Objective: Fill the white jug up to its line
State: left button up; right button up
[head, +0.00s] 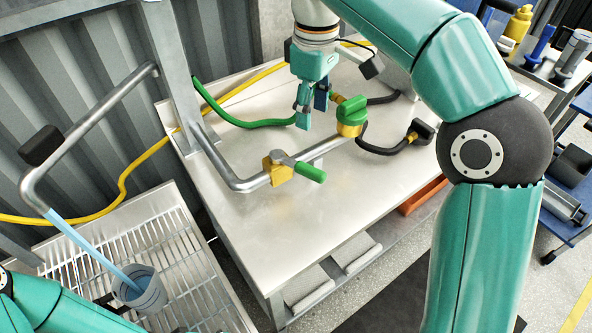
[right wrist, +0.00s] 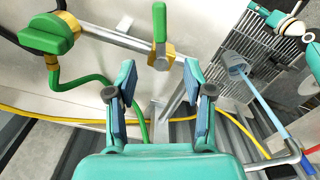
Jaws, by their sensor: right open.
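The white jug (head: 150,299) stands on the slatted rack at the lower left of the head view. A blue stream (head: 85,243) runs from the pipe spout into it. It also shows in the right wrist view (right wrist: 233,62); its level and line are not readable. A yellow valve (head: 279,169) with a green lever (head: 311,172) sits on the steel pipe, lever crosswise to the pipe. My right gripper (head: 311,114) is open and empty above the bench, behind the pipe; its fingers (right wrist: 160,92) frame the right wrist view. My left arm reaches toward the jug; its fingers are unclear.
A second valve with a green cap (head: 352,110) is right of my right gripper. A green hose (head: 240,121) and yellow hose (head: 125,184) run behind. The slatted rack (head: 185,250) is left of the bench (head: 370,200), whose front is clear. A tool cart stands far right.

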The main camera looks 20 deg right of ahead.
aim_at(310, 168)
pick_arm(q)
notch_tip(310, 168, down, 3)
jog(key=b, duration=0.2)
jog(key=shift+r+b, duration=0.1)
jog(key=shift+b, duration=0.2)
pick_arm(e)
notch_tip(310, 168, down, 16)
jog(key=shift+r, duration=0.25)
jog(key=shift+c, duration=0.3)
grip_shut()
